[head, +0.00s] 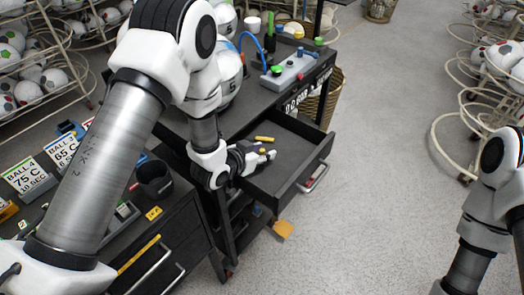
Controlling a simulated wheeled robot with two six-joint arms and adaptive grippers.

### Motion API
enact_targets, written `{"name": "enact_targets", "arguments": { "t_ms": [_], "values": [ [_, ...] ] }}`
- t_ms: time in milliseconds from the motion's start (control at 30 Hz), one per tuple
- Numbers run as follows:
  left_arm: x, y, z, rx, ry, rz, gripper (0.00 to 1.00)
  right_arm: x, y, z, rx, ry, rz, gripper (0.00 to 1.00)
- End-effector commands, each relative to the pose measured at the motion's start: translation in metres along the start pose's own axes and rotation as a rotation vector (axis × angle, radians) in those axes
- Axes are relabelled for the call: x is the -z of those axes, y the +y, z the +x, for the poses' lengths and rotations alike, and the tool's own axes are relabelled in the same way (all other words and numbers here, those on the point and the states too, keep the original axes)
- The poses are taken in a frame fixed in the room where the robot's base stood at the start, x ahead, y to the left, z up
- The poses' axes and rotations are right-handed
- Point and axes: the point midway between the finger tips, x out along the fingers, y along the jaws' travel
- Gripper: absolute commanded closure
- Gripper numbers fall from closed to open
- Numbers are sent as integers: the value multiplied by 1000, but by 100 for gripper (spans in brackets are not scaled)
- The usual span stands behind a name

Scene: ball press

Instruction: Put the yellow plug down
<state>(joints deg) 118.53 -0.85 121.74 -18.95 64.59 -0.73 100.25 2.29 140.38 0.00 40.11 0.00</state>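A small yellow bar-shaped piece (265,139), which looks like the yellow plug, lies in the open drawer (296,171) of the dark cart. My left gripper (268,154) is low inside the drawer, just in front of this piece. Another small yellow patch shows at its fingers. I cannot tell whether that is a held thing or part of the gripper, nor whether the fingers are open or shut. My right arm is at the right edge, and its gripper is out of frame.
A grey panel (291,71) with coloured knobs and a blue hose stands on the cart top. A black cup (154,178) and number cards (62,150) are on the left bench. A wicker basket (324,99) stands behind the drawer. Racks of balls line both sides; the middle floor is clear.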

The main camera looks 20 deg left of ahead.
Motion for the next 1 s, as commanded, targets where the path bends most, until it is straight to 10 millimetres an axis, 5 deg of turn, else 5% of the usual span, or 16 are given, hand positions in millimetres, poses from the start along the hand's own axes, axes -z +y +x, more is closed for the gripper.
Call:
{"name": "enact_targets", "arguments": {
  "t_ms": [333, 700, 767, 1000],
  "values": [
    [3, -1, -8, 1, 1, -1, 61, 0, 0, 0, 0, 1, 0, 100],
    [1, 0, -97, 1, 3, -7, 61, 0, 0, 28, 0, 0, 0, 100],
    [10, 0, -112, 0, -2, -7, 61, 0, 0, 9, 0, -1, 0, 100],
    [4, 0, -123, -1, 0, -1, 61, 0, 0, 0, 0, 1, 0, 100]
  ]
}}
